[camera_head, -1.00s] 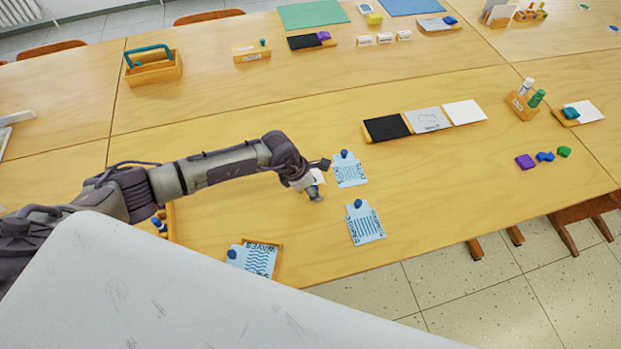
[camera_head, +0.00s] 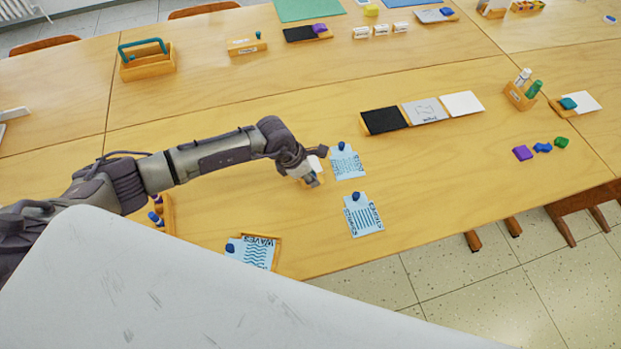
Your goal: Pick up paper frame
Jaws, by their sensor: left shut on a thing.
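My left gripper (camera_head: 314,181) is low over the front table, just left of two pale blue cards. It is shut on a small white and tan piece (camera_head: 315,163), mostly hidden by the fingers; I cannot tell for sure that it is the paper frame. The upper blue card (camera_head: 347,164) with a blue knob lies close to the right of the gripper. The lower blue card (camera_head: 363,218) lies nearer the table edge. A "WAVES" card (camera_head: 254,253) sits in a wooden frame at the front edge. My right gripper is not in view.
A wooden holder with black, grey and white panels (camera_head: 424,112) stands behind the cards. A marker box (camera_head: 520,97) and several coloured lumps (camera_head: 542,148) are at the right. A wooden caddy (camera_head: 148,64) is at the back left. The table between is clear.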

